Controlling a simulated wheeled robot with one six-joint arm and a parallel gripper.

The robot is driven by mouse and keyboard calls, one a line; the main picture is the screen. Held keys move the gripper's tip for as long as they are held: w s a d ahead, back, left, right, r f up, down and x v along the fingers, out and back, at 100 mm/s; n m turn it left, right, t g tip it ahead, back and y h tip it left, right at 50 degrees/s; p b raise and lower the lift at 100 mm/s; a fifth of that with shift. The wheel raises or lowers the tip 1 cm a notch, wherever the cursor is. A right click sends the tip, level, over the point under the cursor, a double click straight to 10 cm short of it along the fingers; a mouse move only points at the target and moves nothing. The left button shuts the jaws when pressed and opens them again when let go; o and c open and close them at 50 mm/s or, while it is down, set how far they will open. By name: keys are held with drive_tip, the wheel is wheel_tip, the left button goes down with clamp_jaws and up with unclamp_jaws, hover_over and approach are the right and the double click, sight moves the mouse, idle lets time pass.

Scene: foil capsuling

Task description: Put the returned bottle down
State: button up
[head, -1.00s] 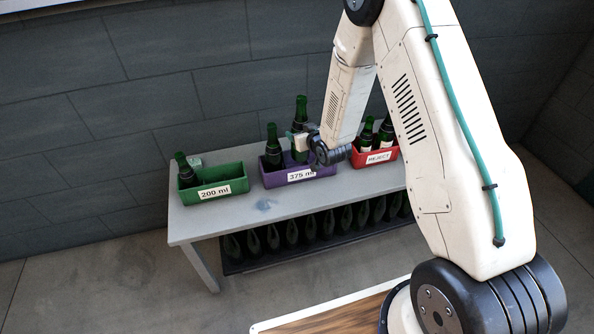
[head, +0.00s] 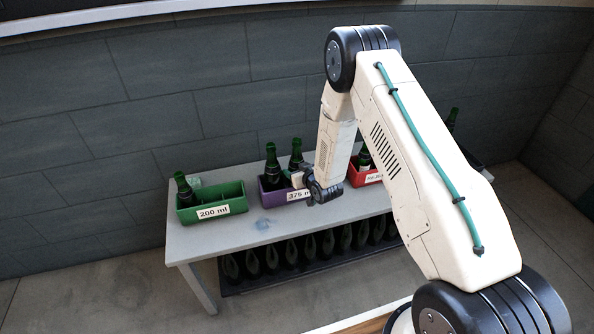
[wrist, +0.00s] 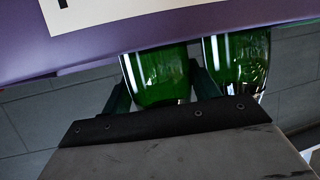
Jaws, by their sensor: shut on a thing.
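My gripper (head: 296,179) is shut on a dark green bottle (head: 296,158) at the purple crate labelled 375 ml (head: 272,199). The held bottle stands upright, its lower part hidden by the crate and gripper. Whether its base touches the crate floor cannot be seen. Another green bottle (head: 271,165) stands in the crate just left of it. In the wrist view the held bottle (wrist: 158,80) is between my two fingers, with the second bottle (wrist: 237,62) close beside the right finger and the purple crate wall (wrist: 190,22) across the top.
A green crate labelled 200 ml (head: 232,208) with one bottle (head: 183,188) stands to the left. A red crate (head: 366,180) with bottles is to the right, partly behind my arm. A rack of dark bottles (head: 290,262) is under the grey table (head: 225,238). The table front is clear.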

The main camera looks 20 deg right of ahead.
drive_tip(key=shift+f, duration=0.1)
drive_tip(key=o, duration=1)
drive_tip(key=shift+o, duration=0.2)
